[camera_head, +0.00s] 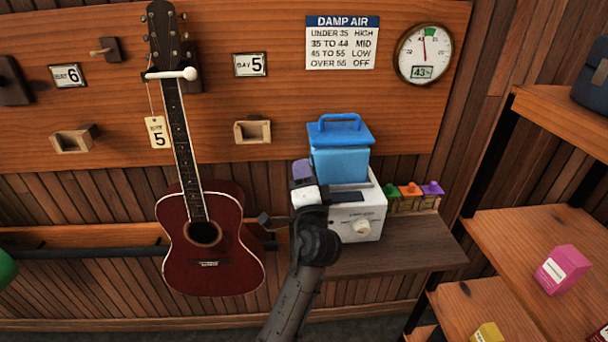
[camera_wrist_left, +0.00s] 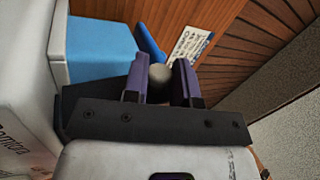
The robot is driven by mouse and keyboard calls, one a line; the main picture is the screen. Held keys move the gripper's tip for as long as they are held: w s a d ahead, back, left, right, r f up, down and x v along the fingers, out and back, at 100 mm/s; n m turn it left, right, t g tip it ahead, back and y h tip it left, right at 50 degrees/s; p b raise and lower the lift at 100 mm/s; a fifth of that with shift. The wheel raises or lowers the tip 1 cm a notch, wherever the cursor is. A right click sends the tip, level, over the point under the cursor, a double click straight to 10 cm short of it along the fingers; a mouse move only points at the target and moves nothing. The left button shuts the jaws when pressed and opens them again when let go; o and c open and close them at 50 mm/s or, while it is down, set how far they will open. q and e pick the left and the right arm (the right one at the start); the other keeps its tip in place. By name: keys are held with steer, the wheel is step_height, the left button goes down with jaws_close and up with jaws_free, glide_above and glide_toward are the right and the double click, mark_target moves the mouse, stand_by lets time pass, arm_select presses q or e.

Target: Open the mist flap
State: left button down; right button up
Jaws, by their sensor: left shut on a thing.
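The humidifier stands on the dark shelf, with a white body (camera_head: 362,212) and a blue water tank (camera_head: 340,166) on top. A dark flat panel (camera_head: 348,197) shows on its top, in front of the tank; I take it to be the mist flap, and it looks flat. My left gripper (camera_head: 303,170) is at the humidifier's left side, its purple fingers up beside the tank. In the left wrist view the fingers (camera_wrist_left: 160,76) are shut on a round grey knob (camera_wrist_left: 159,84). What the knob joins is hidden. My right gripper is out of view.
A red guitar (camera_head: 232,258) hangs close on the left. Small coloured bottles (camera_head: 410,190) stand right of the humidifier on the shelf (camera_head: 420,248). A dial gauge (camera_head: 424,54) and a damp air chart (camera_head: 342,45) are on the wall above.

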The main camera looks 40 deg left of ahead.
arm_select(q)
steer(key=c, duration=1)
jaws_free()
steer(key=shift+o, duration=0.2)
steer(key=shift+d, duration=0.1)
steer(key=v, duration=1.3)
steer(key=shift+s+d+f, duration=0.15)
steer(key=shift+s+d, duration=0.05)
steer(key=shift+d, duration=0.05)
